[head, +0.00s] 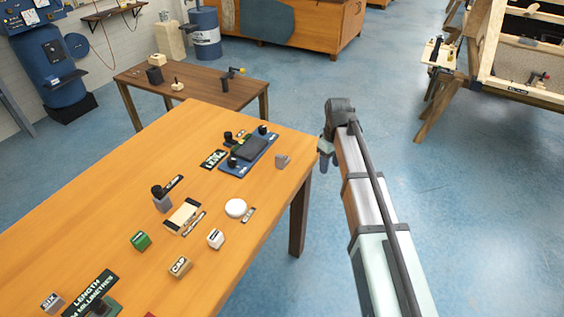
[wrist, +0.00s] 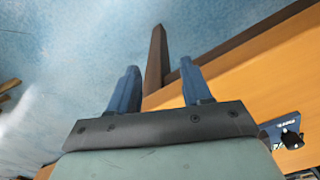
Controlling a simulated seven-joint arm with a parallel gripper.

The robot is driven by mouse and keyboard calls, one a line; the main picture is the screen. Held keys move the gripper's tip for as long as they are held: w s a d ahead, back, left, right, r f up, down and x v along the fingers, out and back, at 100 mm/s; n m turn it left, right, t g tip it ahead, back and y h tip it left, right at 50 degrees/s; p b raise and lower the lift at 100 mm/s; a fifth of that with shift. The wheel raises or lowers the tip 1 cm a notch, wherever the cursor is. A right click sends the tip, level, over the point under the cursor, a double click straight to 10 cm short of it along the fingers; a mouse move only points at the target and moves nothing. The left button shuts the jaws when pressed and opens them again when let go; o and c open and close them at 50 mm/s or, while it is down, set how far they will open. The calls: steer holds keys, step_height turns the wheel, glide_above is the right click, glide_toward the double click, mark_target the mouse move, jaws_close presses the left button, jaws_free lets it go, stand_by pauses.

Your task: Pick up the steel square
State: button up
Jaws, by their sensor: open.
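No steel square can be told for certain in either view. A small grey block (head: 282,160) lies near the right edge of the orange wooden table (head: 120,215) in the head view. Another grey block (head: 162,204) with a black knob stands further left. My gripper (head: 325,152) is just off the table's right edge in the head view, to the right of the small grey block. In the wrist view my gripper (wrist: 160,85) has its two blue fingers wide apart, with nothing between them but floor and a table leg.
A blue plate (head: 248,154) with black knobs, a white disc (head: 236,208), a green block (head: 140,240), a white block (head: 215,238) and a tan block (head: 180,266) are on the table. A smaller dark table (head: 205,82) stands behind. Open floor lies right.

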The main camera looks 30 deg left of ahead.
mark_target(280, 156)
steer(key=s+a+r+n, duration=0.2)
steer(key=a+r+n, duration=0.1)
steer(key=a+r, duration=0.45)
steer(key=s+a+r+n, duration=0.25)
steer(key=a+r, duration=0.35)
steer(key=a, duration=0.3)
steer(key=shift+m, duration=0.25)
steer(key=f, duration=0.8)
steer(key=shift+s+d+f, duration=0.15)
steer(key=shift+s+f, duration=0.05)
steer(key=shift+f, duration=0.1)
steer(key=shift+s+d+f, duration=0.1)
steer(key=shift+d+f, duration=0.05)
steer(key=shift+f, duration=1.15)
steer(key=shift+s+d+f, duration=0.1)
steer(key=shift+d+f, duration=0.05)
steer(key=shift+f, duration=1.15)
steer(key=shift+c, duration=0.3)
jaws_close()
